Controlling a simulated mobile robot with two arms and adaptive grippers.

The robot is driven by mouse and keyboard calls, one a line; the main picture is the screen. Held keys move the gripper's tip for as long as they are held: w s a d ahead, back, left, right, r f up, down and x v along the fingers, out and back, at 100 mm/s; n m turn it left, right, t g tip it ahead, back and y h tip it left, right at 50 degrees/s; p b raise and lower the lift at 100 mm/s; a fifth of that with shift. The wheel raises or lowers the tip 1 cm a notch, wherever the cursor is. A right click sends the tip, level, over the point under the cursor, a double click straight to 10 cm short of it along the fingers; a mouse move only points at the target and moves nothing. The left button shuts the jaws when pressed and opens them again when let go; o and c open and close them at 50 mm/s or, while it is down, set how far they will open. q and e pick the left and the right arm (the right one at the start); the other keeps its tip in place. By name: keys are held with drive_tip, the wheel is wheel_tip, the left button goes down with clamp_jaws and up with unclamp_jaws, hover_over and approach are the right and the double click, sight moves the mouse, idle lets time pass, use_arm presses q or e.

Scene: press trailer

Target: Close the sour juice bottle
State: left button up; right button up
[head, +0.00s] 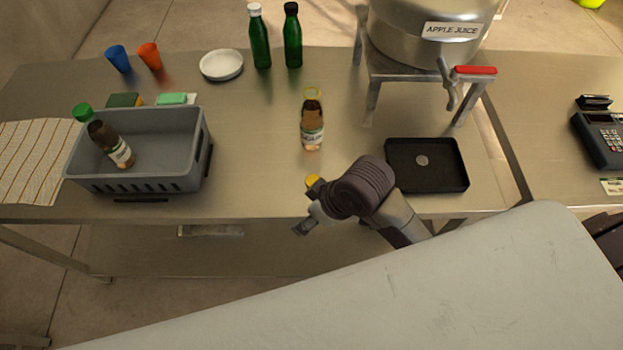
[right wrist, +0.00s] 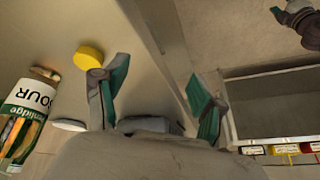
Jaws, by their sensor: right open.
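The sour juice bottle (head: 312,130) stands upright on the steel table, amber inside, with a yellowish ring at its mouth. Its SOUR label shows at the left of the right wrist view (right wrist: 25,118), with no cap visible on its neck. A yellow cap (head: 312,180) lies near the table's front edge, in front of the bottle. My right gripper (head: 304,216) is just in front of the cap. In the right wrist view its fingers (right wrist: 162,92) are open and empty, the cap (right wrist: 88,57) beside the left fingertip; I cannot tell if they touch.
A grey crate (head: 190,183) with a green-capped bottle (head: 108,142) stands left. A black tray (head: 440,182) with a coin lies right, below the apple juice dispenser (head: 425,50). Green bottles (head: 260,42), cups and a white plate (head: 221,64) stand behind. Table around the bottle is clear.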

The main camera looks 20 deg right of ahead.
drive_tip(key=w+a+r+n+g, duration=0.2)
drive_tip(key=w+a+r+n, duration=0.1)
drive_tip(key=w+r+n, duration=0.15)
drive_tip(key=w+d+r+n+g+h, duration=0.1)
drive_tip(key=w+d+r+n+h, duration=0.2)
drive_tip(key=w+d+r, duration=0.2)
drive_tip(key=shift+d+r+h, duration=0.2)
drive_tip(key=shift+d+h, duration=0.2)
drive_tip(key=shift+d, duration=0.6)
drive_tip(key=shift+f, duration=0.1)
wheel_tip(320, 180, down, 8)
drive_tip(key=shift+f+p, duration=0.2)
drive_tip(key=shift+p, duration=0.45)
drive_tip(key=shift+w, duration=0.1)
